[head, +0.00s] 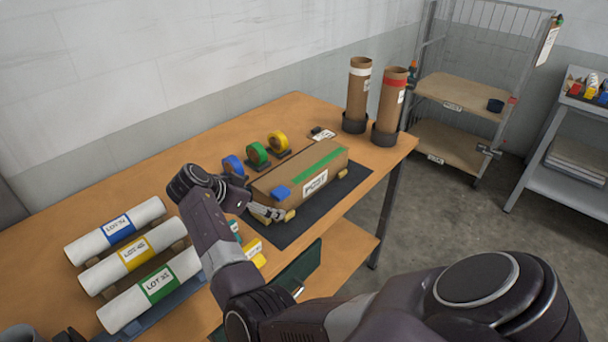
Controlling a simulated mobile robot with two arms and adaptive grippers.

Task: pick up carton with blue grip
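The brown carton (318,170) lies on a dark mat (352,189) on the wooden table. It has a white label reading POST on its near side, a green strip along the top and a blue grip (281,193) at its left end. My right gripper (272,214) is low at the carton's left end, just below the blue grip. Its fingers are small and partly merge with the carton's edge, so I cannot tell whether they touch it or how far apart they are. My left gripper is not clearly in view.
Blue, green and yellow tape rolls (257,154) stand behind the carton. Two tall brown tubes (391,103) stand at the table's right end. White rolls with coloured labels (136,253) lie at the left. A shelf cart (463,95) and a grey bench (572,165) stand beyond.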

